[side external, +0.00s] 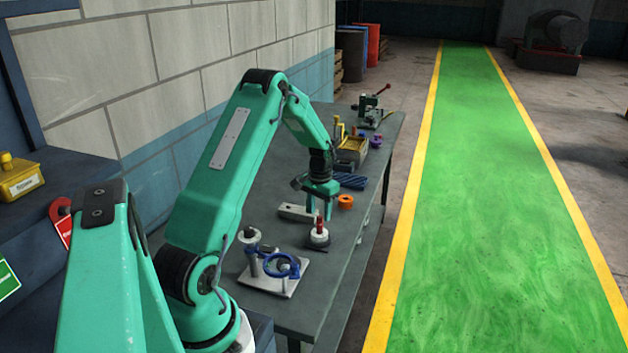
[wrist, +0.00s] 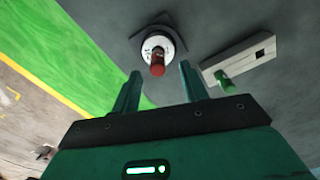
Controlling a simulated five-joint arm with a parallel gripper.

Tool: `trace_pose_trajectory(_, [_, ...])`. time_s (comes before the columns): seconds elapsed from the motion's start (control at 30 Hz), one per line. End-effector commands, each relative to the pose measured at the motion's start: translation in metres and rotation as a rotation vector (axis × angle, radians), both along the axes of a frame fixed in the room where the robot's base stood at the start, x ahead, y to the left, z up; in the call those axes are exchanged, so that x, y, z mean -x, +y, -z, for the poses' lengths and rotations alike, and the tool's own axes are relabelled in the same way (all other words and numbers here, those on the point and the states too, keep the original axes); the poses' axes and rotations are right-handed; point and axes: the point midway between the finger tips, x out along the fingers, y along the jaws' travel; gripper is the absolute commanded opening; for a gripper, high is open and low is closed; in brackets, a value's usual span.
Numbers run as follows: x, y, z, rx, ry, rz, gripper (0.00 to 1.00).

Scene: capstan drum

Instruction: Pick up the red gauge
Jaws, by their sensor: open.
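The red gauge (side external: 318,223) is a short red upright piece standing on a round white base with a dark plate beneath it, on the bench. In the wrist view the red gauge (wrist: 158,64) shows just beyond and between the fingertips. My gripper (side external: 319,213) is open, pointing down over the gauge, with its teal fingers on either side of the red top. In the wrist view my gripper (wrist: 160,69) has nothing held between its fingers. I cannot tell whether a finger touches the gauge.
A pale block (side external: 296,213) lies just left of the gauge; a green peg (wrist: 224,82) stands by it in the wrist view. A plate with a blue ring (side external: 280,265) is in front. An orange ring (side external: 346,201) and dark blue item (side external: 350,181) lie behind.

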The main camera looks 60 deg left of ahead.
Motion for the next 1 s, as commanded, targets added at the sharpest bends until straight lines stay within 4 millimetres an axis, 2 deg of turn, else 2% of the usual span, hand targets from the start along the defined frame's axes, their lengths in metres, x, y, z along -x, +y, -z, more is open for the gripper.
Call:
trace_pose_trajectory(0.47, [0.001,-0.004,0.047,0.001,0.002,0.000,0.44])
trace_pose_trajectory(1.0, [0.001,-0.003,0.049,0.000,0.000,0.000,0.44])
